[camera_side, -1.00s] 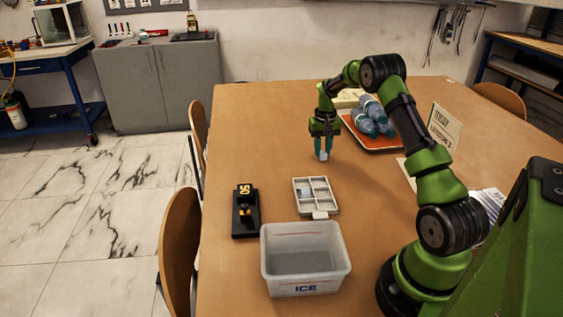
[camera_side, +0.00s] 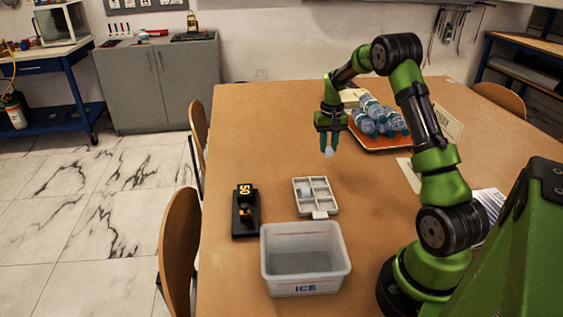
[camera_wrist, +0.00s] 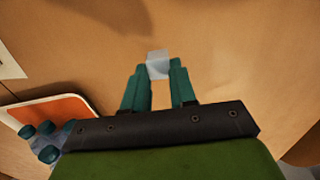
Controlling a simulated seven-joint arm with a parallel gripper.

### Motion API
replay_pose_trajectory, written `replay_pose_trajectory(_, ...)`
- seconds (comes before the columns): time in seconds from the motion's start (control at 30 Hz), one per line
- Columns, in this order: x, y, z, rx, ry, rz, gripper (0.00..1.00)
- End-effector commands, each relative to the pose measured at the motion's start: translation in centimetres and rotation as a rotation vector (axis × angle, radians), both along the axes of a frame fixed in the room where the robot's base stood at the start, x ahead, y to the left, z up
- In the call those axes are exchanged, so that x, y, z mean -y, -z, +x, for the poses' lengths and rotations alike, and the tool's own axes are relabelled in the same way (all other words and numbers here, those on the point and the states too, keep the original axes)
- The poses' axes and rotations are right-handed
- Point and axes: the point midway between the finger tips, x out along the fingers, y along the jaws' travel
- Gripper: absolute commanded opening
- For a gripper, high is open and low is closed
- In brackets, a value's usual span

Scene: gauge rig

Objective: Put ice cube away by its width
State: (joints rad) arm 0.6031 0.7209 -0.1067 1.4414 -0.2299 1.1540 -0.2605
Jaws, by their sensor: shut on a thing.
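A pale, translucent ice cube (camera_side: 328,151) is held at the fingertips of my gripper (camera_side: 328,142), above the table. In the wrist view the ice cube (camera_wrist: 158,64) sits between the two teal fingertips (camera_wrist: 158,72). A black gauge (camera_side: 245,211) with a yellow "50" on its display stands on the left of the table. A white compartment tray (camera_side: 299,206) lies right of the gauge, with a pale piece in one of its left compartments. A clear bin marked "ICE" (camera_side: 305,288) stands in front of the tray and looks empty.
An orange tray (camera_side: 376,147) with several blue-capped bottles stands behind and to the right of my gripper. A printed card (camera_side: 446,122) stands at the right. The table between my gripper and the compartment tray is clear.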

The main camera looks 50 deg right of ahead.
Motion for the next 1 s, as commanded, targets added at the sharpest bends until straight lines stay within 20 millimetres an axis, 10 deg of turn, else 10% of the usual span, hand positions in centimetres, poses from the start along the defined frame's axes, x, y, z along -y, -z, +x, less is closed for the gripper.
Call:
replay_pose_trajectory(0.5,-6.6,-1.0,-8.2,0.001,-0.001,-0.001,0.00)
replay_pose_trajectory(1.0,-14.2,-3.0,-6.4,-0.004,0.000,0.001,0.00)
